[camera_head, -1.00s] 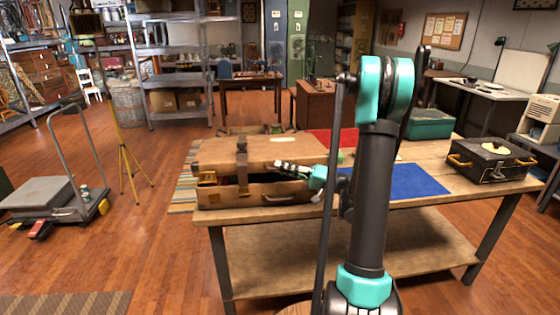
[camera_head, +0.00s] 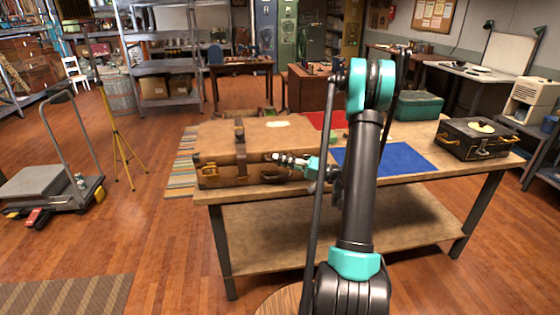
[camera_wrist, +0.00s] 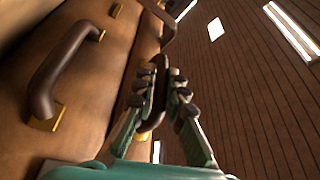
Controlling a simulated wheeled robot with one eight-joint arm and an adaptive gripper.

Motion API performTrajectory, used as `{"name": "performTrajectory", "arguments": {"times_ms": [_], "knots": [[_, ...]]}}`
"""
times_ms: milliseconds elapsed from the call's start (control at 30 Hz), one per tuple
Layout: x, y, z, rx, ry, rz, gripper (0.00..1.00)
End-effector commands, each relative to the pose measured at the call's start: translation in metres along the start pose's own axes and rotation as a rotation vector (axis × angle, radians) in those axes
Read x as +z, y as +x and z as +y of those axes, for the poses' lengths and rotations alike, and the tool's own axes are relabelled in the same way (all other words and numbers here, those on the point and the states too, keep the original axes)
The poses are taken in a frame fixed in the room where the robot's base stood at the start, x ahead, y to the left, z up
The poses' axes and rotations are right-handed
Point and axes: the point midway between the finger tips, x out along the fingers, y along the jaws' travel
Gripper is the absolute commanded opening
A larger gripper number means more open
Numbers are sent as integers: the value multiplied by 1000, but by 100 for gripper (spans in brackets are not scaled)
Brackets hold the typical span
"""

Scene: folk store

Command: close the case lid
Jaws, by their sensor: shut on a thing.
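The brown case (camera_head: 218,179) stands on the left part of the wooden workbench. Its lid (camera_head: 262,134) lies down over the body, with no clear gap showing at the front. My gripper (camera_head: 280,158) is at the front right of the case, level with the lid edge. In the wrist view my gripper (camera_wrist: 164,88) is shut on a dark brown, handle-like piece (camera_wrist: 160,110) near the lid edge, with a gold mount under it. Another dark handle (camera_wrist: 62,68) with gold mounts is on the case face, apart from the fingers. Whether any latch is fastened cannot be told.
The workbench (camera_head: 330,210) also holds a blue mat (camera_head: 385,160), a red mat (camera_head: 322,120), a teal box (camera_head: 418,106) and a black case (camera_head: 480,138). A platform trolley (camera_head: 45,185) and a yellow tripod (camera_head: 118,140) stand left, with clear floor between.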

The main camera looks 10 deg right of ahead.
Motion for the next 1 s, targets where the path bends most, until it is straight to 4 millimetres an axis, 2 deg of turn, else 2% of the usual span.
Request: {"name": "performTrajectory", "arguments": {"times_ms": [67,100,133,567,767,1000], "knots": [[4,0,4,13,0,-11,0],[4,0,4,13,0,-11,16],[3,0,4,12,0,-10,20],[0,1,0,10,0,-6,20],[-8,5,-20,10,0,-5,20],[-22,12,-54,9,0,-7,20]]}}
